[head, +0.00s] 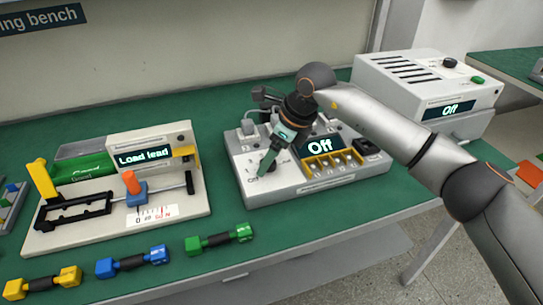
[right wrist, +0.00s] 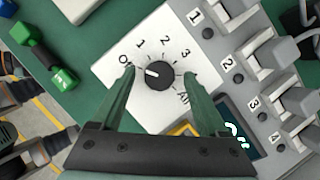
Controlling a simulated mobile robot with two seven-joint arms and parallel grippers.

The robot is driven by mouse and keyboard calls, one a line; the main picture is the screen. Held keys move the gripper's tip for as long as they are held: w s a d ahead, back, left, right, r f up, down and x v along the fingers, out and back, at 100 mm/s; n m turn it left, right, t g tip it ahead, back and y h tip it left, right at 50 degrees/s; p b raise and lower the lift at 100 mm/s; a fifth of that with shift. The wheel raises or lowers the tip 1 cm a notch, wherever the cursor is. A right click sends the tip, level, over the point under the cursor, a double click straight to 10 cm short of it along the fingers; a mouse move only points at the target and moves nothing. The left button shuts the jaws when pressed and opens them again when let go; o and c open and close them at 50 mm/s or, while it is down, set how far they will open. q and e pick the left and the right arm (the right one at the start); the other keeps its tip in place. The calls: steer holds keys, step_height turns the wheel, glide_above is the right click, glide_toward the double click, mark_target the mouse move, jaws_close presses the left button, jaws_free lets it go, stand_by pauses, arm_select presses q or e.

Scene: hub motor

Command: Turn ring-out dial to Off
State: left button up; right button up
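The ring-out dial is a round black knob (right wrist: 160,75) with a white pointer, on a white plate with marks Off, 1, 2, 3 and All. In the right wrist view the pointer is toward the Off mark. The dial's tester box (head: 318,187) has a lit display (head: 321,147) reading "Off". My right gripper (right wrist: 159,72) is open, with one green finger on each side of the knob and a visible gap to it. In the head view my right gripper (head: 268,160) is over the dial plate and hides the knob. My left gripper is in neither view.
Numbered switches (right wrist: 232,65) stand right beside the dial plate. A load fixture (head: 125,215) reading "Load lead" is to the left. Yellow, blue and green (head: 219,239) dumbbell-shaped pieces lie along the front edge. A white unit (head: 425,85) stands at the back right.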

steer(key=v, duration=1.2)
steer(key=shift+r+p, duration=0.3)
steer(key=shift+p, duration=0.1)
steer(key=shift+s+f, duration=0.1)
steer(key=shift+s, duration=0.05)
